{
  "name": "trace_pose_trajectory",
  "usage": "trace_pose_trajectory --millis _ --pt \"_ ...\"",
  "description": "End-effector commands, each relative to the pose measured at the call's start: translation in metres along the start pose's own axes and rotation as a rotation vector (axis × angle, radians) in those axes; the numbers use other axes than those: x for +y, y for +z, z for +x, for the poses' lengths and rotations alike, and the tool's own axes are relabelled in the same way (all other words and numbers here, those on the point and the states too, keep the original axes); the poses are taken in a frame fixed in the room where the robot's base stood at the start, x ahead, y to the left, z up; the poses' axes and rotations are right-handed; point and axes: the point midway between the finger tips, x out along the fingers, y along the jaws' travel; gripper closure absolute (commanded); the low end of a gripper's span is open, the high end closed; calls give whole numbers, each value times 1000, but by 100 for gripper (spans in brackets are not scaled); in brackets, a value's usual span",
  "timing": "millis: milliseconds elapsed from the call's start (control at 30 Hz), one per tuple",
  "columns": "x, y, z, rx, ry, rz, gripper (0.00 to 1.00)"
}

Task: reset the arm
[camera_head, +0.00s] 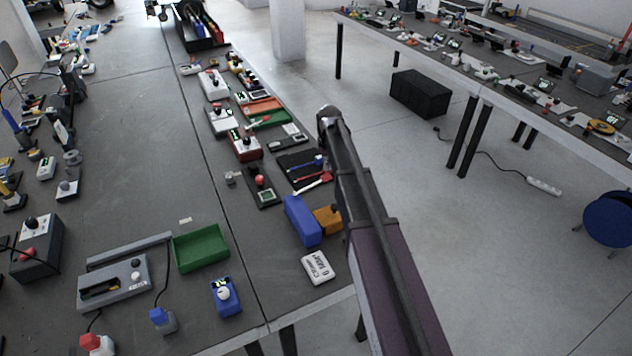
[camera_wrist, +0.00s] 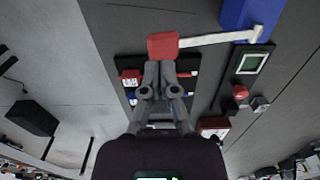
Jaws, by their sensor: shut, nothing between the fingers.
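My arm (camera_head: 375,220) rises from the lower right of the head view to a rounded joint beside the table's edge. In that view my gripper cannot be made out. In the wrist view my gripper (camera_wrist: 160,68) points up the picture, its fingers together and empty. A black tray (camera_wrist: 126,60) lies partly hidden behind the fingers.
A blue box (camera_head: 303,221), an orange block (camera_head: 328,220) and a white labelled box (camera_head: 318,267) stand on the table near my arm. A green tray (camera_head: 201,248) lies further left. Several devices line the table's edge.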

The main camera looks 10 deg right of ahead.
Motion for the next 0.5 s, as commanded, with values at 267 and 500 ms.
trace_pose_trajectory --millis 267,500 --pt "-1 2 0 0 0 1 100" --pt "-11 34 0 0 0 31 100"
